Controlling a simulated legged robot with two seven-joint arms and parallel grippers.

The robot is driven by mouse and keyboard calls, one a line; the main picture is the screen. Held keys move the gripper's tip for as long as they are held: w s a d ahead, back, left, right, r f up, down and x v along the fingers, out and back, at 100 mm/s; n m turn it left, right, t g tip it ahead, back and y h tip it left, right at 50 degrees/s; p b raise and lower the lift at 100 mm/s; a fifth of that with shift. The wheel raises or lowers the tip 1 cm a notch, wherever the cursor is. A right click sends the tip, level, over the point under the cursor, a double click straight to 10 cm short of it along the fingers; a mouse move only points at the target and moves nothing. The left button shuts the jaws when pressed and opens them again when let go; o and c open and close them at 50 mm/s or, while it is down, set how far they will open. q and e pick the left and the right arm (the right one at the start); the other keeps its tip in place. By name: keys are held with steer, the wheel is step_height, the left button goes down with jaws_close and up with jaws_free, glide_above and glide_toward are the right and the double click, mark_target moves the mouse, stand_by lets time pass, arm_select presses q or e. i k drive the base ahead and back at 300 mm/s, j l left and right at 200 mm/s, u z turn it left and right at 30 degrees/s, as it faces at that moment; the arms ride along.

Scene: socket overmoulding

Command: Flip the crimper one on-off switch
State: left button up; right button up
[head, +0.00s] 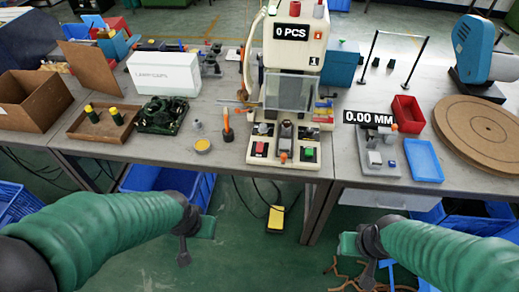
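The crimper (293,45) is a cream machine at the middle of the bench, with a "0 PCS" display and a small "1" label. A clear guard (288,92) covers its work area. On its base are a red button (260,149) at the left and a green button (309,153) at the right; I cannot tell which part is the on-off switch. My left gripper (194,240) hangs low before the bench, left of the crimper. My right gripper (358,255) hangs low to its right. Both are apart from the machine, and neither visibly holds anything; their finger openings are unclear.
A yellow foot pedal (275,218) lies on the floor below. Left of the crimper stand an orange-handled tool (227,127) and a yellow dish (202,145). A gauge (377,150) reading "0.00 MM" and a blue tray (423,160) are at the right.

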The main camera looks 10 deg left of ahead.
mark_target(260, 147)
steer(key=i+j+z, duration=0.15)
steer(key=i+j, duration=0.15)
steer(key=i+j+z, duration=0.2)
steer(key=j, duration=0.2)
steer(key=i+j+z, duration=0.15)
steer(key=i+j, duration=0.15)
steer(key=i+j+z, duration=0.2)
steer(key=j, duration=0.3)
steer(key=z, duration=0.95)
